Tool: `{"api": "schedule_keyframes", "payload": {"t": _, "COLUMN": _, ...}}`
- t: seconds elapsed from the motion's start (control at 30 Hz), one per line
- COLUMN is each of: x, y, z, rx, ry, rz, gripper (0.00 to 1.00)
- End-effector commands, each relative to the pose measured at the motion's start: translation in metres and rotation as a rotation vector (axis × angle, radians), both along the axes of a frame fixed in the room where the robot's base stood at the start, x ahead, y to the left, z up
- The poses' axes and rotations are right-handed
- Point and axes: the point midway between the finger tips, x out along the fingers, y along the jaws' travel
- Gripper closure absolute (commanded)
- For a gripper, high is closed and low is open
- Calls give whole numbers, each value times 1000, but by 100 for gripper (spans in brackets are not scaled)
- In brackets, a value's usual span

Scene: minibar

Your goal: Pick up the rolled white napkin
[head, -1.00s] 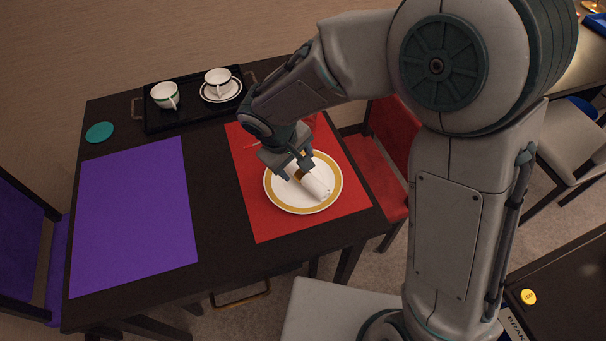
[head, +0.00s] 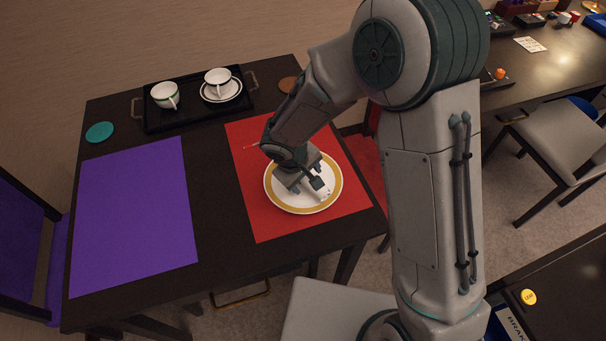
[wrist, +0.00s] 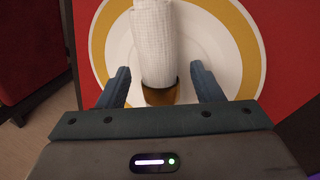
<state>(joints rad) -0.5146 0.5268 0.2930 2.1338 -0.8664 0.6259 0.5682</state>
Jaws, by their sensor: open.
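The rolled white napkin (wrist: 154,45) lies on a white plate with a gold band (wrist: 105,50), with a gold-brown ring (wrist: 160,96) around it. In the head view only an end of the napkin (head: 325,194) shows; my gripper hides the rest. My gripper (wrist: 162,82) is open. In the wrist view its two fingers stand on either side of the napkin near the ring, with a gap on each side. In the head view my gripper (head: 307,188) is low over the plate (head: 292,206). I cannot tell its exact height above the plate.
The plate is on a red placemat (head: 265,228). A purple placemat (head: 135,220) and a teal coaster (head: 99,131) are to the left. A black tray (head: 190,117) with two white cups stands at the back. A red chair (head: 362,160) is beside the table.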

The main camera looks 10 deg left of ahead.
Motion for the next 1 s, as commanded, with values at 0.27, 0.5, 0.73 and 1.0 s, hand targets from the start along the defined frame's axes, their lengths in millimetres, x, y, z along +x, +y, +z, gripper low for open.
{"api": "schedule_keyframes", "payload": {"t": 0.27, "x": 0, "y": 0, "z": 0, "rx": 0, "ry": 0, "rz": 0, "gripper": 88}}
{"api": "schedule_keyframes", "payload": {"t": 0.5, "x": 0, "y": 0, "z": 1, "rx": 0, "ry": 0, "rz": 0, "gripper": 92}}
{"api": "schedule_keyframes", "payload": {"t": 0.73, "x": 1, "y": 0, "z": 11, "rx": 1, "ry": -3, "rz": 0, "gripper": 92}}
{"api": "schedule_keyframes", "payload": {"t": 1.0, "x": -3, "y": -13, "z": 50, "rx": 0, "ry": -4, "rz": -3, "gripper": 92}}
